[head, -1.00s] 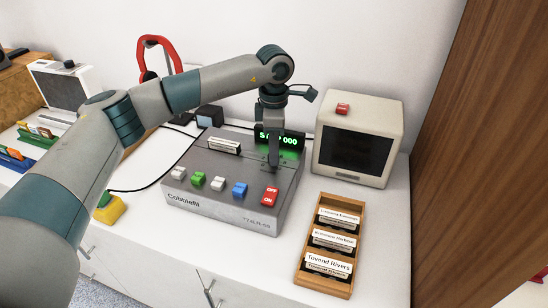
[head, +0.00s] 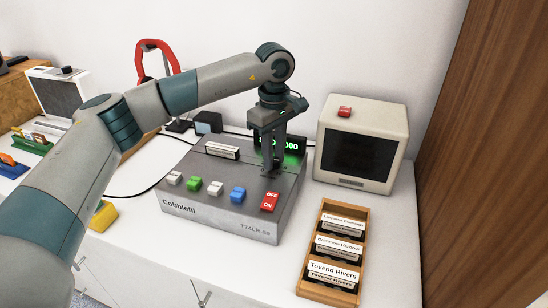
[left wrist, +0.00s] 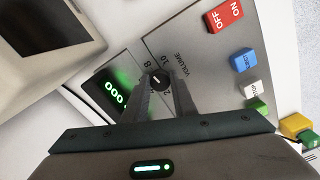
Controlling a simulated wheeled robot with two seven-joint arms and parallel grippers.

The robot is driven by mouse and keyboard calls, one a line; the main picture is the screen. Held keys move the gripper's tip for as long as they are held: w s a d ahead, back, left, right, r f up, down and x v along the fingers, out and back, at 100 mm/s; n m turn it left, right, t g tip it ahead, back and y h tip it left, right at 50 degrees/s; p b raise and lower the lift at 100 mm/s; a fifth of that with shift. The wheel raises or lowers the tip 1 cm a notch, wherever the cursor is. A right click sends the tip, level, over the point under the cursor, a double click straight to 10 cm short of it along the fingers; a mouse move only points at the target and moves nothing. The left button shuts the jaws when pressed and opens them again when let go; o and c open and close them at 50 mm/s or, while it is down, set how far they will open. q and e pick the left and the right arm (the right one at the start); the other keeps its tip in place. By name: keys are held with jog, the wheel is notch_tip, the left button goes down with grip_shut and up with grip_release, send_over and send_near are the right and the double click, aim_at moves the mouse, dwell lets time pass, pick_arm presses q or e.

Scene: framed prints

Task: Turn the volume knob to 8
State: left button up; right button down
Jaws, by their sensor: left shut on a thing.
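The grey Cobblefil machine (head: 215,215) stands on the white counter. Its small black volume knob (left wrist: 159,81) shows in the left wrist view between my left gripper's fingers, with dial marks such as 8 and 10 and the word VOLUME beside it. My left gripper (head: 271,172) points down at the machine's top and is shut on the knob; it also shows in the left wrist view (left wrist: 160,88). The fingers hide the knob in the head view. I cannot read exactly which number the knob points to. The green-lit display (head: 291,146) is partly hidden by the gripper. My right gripper is not in view.
A red OFF/ON switch (head: 270,201) and several coloured buttons line the machine's front. A cream monitor (head: 360,145) with a red button stands to the right. A wooden tray (head: 333,290) of labelled cassettes lies in front of it. A red-handled object (head: 153,46) stands behind my arm.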

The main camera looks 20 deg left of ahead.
pick_arm(q)
jog(key=shift+r, duration=0.1)
dwell(0.4)
jog(key=o, duration=1)
jog(key=shift+o, duration=0.2)
